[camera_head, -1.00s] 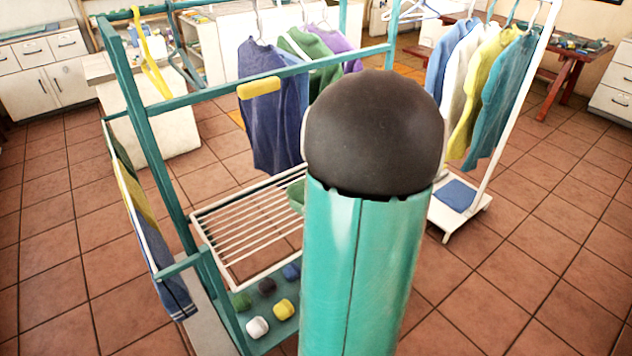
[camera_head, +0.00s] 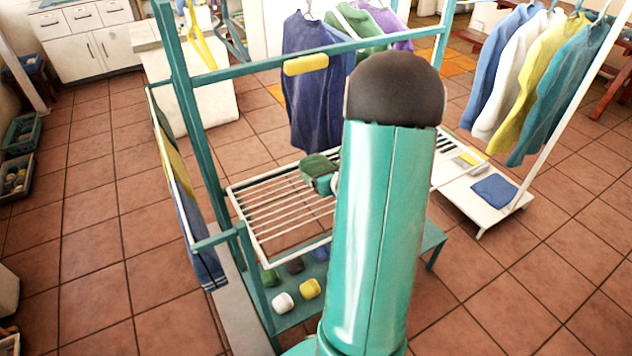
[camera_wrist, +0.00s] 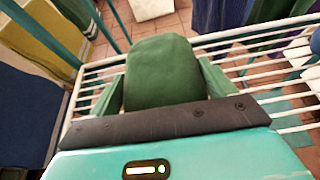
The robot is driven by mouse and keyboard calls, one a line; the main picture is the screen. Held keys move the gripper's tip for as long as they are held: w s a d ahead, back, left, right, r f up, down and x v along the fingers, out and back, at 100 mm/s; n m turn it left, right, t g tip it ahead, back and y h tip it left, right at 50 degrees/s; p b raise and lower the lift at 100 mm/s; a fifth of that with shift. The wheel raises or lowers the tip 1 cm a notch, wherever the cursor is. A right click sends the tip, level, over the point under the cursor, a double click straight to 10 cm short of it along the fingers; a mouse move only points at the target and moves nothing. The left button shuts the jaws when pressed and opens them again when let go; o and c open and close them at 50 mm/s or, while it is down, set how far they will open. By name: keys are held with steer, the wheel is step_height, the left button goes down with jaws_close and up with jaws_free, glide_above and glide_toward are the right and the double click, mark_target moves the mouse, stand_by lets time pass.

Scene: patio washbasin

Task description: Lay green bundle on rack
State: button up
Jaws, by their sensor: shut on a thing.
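The green bundle (camera_head: 318,166) is a rounded dark green roll of cloth. It also shows in the wrist view (camera_wrist: 163,72), between the two green fingers of my gripper (camera_wrist: 163,88). My gripper (camera_head: 322,182) is shut on it. The rack (camera_head: 262,222) is a white frame with parallel bars, set in a teal stand. The bundle is over the rack's bars in both views. I cannot tell whether it touches them. My arm hides part of the rack in the head view.
A teal rail with a yellow grip (camera_head: 306,64) crosses above the rack. Rolled bundles, white (camera_head: 282,302) and yellow (camera_head: 309,288) among them, lie on the shelf below. Hanging shirts (camera_head: 318,85) are behind. Towels (camera_head: 190,200) hang at the left. The rack's left bars are bare.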

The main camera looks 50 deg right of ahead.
steer(key=w+f, duration=0.3)
steer(key=shift+d+f, duration=0.2)
steer(key=shift+w+f, duration=0.1)
steer(key=shift+f, duration=1.5)
steer(key=o, duration=0.9)
steer(key=shift+f, duration=0.15)
steer(key=shift+o, duration=0.2)
steer(key=shift+r, duration=0.2)
steer(key=v, duration=1.2)
